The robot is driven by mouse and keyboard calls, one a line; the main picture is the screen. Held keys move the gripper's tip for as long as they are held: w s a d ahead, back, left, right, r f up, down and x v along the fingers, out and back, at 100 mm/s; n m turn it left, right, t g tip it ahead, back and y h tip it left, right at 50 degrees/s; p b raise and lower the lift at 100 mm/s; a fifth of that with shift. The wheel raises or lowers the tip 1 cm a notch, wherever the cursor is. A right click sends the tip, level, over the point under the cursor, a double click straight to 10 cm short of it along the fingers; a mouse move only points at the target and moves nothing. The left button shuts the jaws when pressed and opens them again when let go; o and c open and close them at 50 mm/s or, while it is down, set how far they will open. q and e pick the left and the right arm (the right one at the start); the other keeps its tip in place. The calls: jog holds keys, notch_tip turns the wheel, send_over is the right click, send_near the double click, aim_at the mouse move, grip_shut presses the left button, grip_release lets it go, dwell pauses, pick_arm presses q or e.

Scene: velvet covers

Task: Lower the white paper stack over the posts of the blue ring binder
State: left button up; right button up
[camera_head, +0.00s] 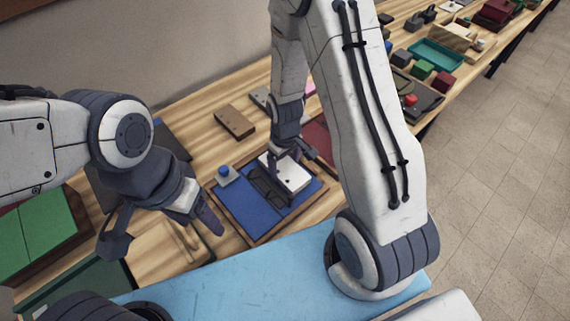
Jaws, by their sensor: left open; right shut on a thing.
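The blue ring binder (243,208) lies open in a wooden-rimmed tray, with a dark ring mechanism (266,186) along its middle. The white paper stack (291,177) is at the binder's right half, close to the mechanism. My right gripper (290,157) is shut on the stack's far edge. I cannot tell whether the stack touches the binder or whether the posts pass through it. My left gripper (163,230) is open and empty, left of the binder, its fingers spread wide.
A small grey block with a blue knob (224,174) stands at the tray's left corner. A brown block (235,122) lies behind. Green boxes (45,232) stand at left. A light blue surface (265,268) lies in front. Several objects crowd the bench's far right.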

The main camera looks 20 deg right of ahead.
jog(key=shift+f, duration=0.3)
jog(key=o, duration=1.3)
notch_tip(320, 180, up, 10)
jog(key=shift+r, duration=0.25)
